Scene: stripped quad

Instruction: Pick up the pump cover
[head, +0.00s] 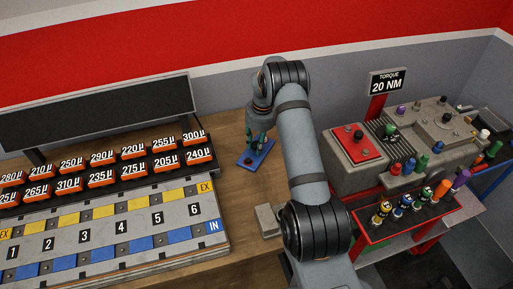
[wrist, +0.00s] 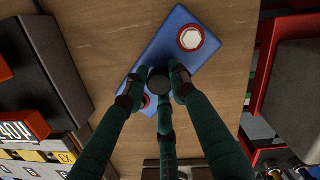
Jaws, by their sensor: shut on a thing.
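The pump cover, taken to be the blue plate (head: 256,158), is on the wooden table beyond the numbered block. In the wrist view the blue plate (wrist: 165,42) runs diagonally, with a red-rimmed hexagonal fitting (wrist: 191,38) at its upper right end and another partly hidden at its lower left. My gripper (head: 256,139) is over the plate; its dark green fingers (wrist: 155,84) close in around the plate's middle. A dark round piece shows between the fingertips. The exact contact is hidden, and I cannot tell whether the plate is clear of the table.
The numbered block (head: 110,237) and racks of orange labelled pieces (head: 102,178) fill the left. A small grey block (head: 268,220) lies near my arm. A grey fixture (head: 360,165), torque sign (head: 387,84) and tool rack (head: 455,207) stand right. Bare wood surrounds the plate.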

